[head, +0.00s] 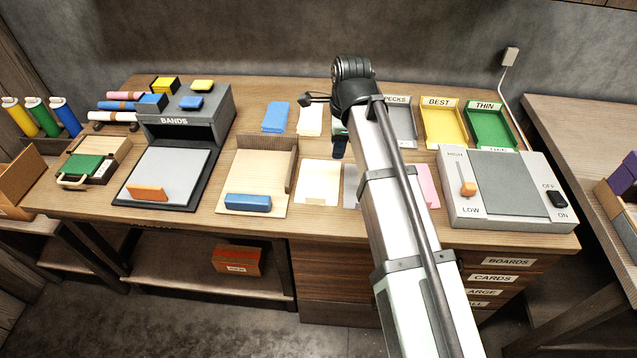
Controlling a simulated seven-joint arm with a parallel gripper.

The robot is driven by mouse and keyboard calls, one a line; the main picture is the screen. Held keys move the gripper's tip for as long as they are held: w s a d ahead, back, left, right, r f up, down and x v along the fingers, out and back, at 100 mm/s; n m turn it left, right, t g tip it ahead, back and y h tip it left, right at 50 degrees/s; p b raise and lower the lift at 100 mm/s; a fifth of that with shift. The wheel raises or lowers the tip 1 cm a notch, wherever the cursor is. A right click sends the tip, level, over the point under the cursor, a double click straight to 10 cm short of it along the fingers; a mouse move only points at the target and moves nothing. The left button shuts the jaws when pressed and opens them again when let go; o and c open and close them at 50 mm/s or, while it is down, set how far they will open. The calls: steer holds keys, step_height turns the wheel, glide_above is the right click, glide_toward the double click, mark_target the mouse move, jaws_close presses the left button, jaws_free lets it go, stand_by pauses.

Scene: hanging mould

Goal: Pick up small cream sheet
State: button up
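A small cream sheet (310,120) lies at the back middle of the table, right of a blue sheet (276,118). A larger cream sheet (318,181) lies nearer the front edge. My gripper (339,147) is mostly hidden behind my arm. Only a dark tip shows, to the right of the small cream sheet and apart from it in the picture. I cannot see whether its fingers are open or shut, or whether they hold anything.
A wooden corner tray (262,165) with a blue block stands left of the larger cream sheet. A BANDS stand (186,118) is further left. Yellow BEST (441,124) and green THIN (489,128) trays stand right of my arm, behind a HIGH/LOW box (508,207).

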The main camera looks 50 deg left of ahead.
steer(key=m+h, duration=0.1)
steer(key=h, duration=0.1)
glide_above(315, 194)
steer(key=s+d, duration=0.2)
steer(key=d, duration=0.1)
steer(key=f, duration=0.8)
steer(key=shift+s+f, duration=0.15)
steer(key=shift+s, duration=0.05)
steer(key=shift+w+a+f, duration=0.1)
steer(key=shift+f, duration=1.25)
steer(key=shift+w+a+f, duration=0.1)
steer(key=shift+f, duration=1.2)
jaws_close()
